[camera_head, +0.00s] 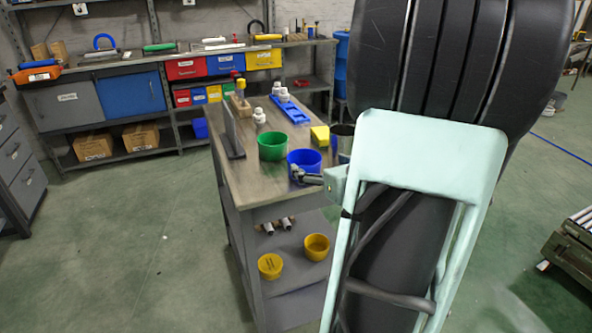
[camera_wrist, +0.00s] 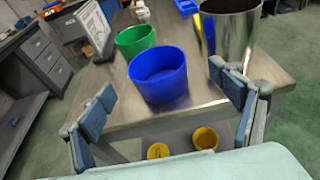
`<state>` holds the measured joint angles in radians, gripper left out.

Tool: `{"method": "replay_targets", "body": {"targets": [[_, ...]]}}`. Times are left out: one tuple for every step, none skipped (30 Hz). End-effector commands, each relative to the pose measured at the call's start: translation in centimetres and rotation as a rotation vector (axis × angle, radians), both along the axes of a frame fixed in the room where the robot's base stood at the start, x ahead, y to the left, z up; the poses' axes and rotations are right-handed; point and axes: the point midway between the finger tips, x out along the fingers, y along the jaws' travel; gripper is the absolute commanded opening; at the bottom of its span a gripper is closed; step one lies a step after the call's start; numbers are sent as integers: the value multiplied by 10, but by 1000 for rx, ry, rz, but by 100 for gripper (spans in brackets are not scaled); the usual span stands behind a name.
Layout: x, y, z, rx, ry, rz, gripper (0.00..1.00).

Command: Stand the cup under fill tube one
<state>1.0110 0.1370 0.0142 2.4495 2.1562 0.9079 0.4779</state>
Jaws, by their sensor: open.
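A blue cup (camera_head: 304,163) stands upright on the grey workbench (camera_head: 262,186), near its front edge. It also shows in the wrist view (camera_wrist: 158,75), ahead of my gripper and between the lines of its fingers. My gripper (camera_wrist: 165,105) is open and empty, with blue-grey finger pads. In the head view my gripper (camera_head: 307,176) is beside the blue cup; I cannot tell whether it touches. A green cup (camera_head: 272,147) stands behind and left of the blue one. A shiny metal cup (camera_wrist: 232,28) stands to the right. I cannot make out which part is fill tube one.
A yellow block (camera_head: 320,135), white fittings (camera_head: 259,116) and a blue tray (camera_head: 291,110) are further back on the bench. A dark upright plate (camera_head: 232,135) stands at its left edge. Two yellow cups (camera_head: 270,265) (camera_head: 317,246) sit on the lower shelf. Floor to the left is clear.

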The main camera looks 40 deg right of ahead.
Motion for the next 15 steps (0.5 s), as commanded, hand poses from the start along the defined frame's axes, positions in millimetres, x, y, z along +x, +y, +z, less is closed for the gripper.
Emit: {"method": "replay_targets", "body": {"targets": [[9, -1, -5, 2, 2, 4, 84], [14, -2, -6, 0, 1, 4, 84], [19, -3, -8, 0, 1, 4, 84], [22, -4, -9, 0, 2, 4, 84], [25, -4, -10, 0, 3, 4, 84], [28, -5, -10, -1, 2, 3, 84], [29, -5, -11, -1, 2, 3, 84], [31, -6, -11, -1, 2, 3, 84], [33, -6, -12, 0, 2, 4, 84], [36, -6, -12, 0, 2, 4, 84], [40, -6, -14, 0, 2, 4, 84], [45, -6, -15, 0, 3, 5, 84], [50, -6, -17, 0, 3, 5, 84], [55, -7, -18, 0, 3, 5, 84], [61, -7, -19, 0, 2, 5, 84]]}}
